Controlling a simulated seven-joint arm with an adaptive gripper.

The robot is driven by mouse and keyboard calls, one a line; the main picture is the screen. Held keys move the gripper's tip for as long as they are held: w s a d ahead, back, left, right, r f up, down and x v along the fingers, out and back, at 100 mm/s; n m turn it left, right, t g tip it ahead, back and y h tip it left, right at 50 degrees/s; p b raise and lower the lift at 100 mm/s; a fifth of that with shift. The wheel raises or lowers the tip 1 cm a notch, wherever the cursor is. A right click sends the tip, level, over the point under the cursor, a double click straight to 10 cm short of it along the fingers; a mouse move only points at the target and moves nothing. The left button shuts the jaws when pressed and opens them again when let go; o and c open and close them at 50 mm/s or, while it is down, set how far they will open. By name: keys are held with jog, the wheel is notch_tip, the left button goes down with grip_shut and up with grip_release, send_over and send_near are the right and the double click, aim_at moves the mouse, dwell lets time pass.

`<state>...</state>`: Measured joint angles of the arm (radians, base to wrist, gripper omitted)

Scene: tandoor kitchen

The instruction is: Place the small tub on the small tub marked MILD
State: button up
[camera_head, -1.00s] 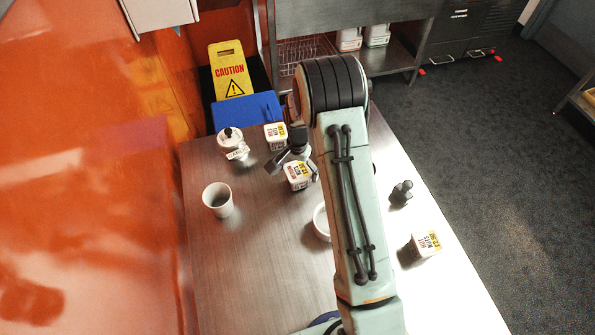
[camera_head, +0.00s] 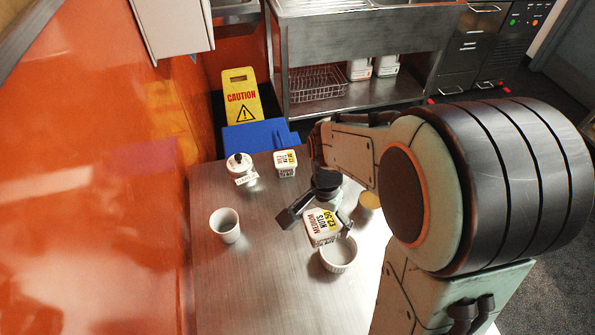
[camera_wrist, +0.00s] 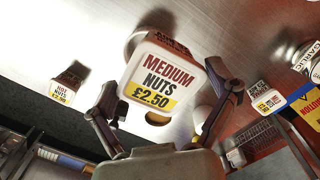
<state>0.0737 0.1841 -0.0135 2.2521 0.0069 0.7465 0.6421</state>
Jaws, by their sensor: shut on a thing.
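My gripper (camera_head: 325,214) is shut on a white small tub (camera_head: 320,227) labelled MEDIUM NUTS £2.50. It holds the tub tilted above the table, beside and partly over a white ramekin in the head view. In the wrist view my gripper (camera_wrist: 170,98) has one finger on each side of the tub (camera_wrist: 160,80). Another small tub (camera_head: 286,163) stands at the far end of the table, apart from my gripper; its label is too small to read surely. A tub labelled HOT NUTS (camera_wrist: 62,90) is at the left in the wrist view.
The ramekin (camera_head: 339,256) is just below the held tub. A white cup (camera_head: 225,227) stands at the left, and a lidded jar (camera_head: 239,166) stands beside the far tub. A blue object (camera_head: 258,136) and yellow caution sign (camera_head: 241,95) are beyond the table.

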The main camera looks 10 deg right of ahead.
jog(key=w+a+r, duration=0.1)
jog(key=w+r, duration=0.5)
jog(key=w, duration=0.7)
send_near(285, 158)
jog(key=shift+s+f+m, duration=0.2)
jog(key=shift+s+m, duration=0.1)
jog(key=shift+s, duration=0.5)
jog(key=shift+w+f, duration=0.65)
jog(key=shift+f, duration=1.5)
jog(key=shift+f, duration=0.1)
jog(key=o, duration=1)
jog(key=shift+f, duration=0.1)
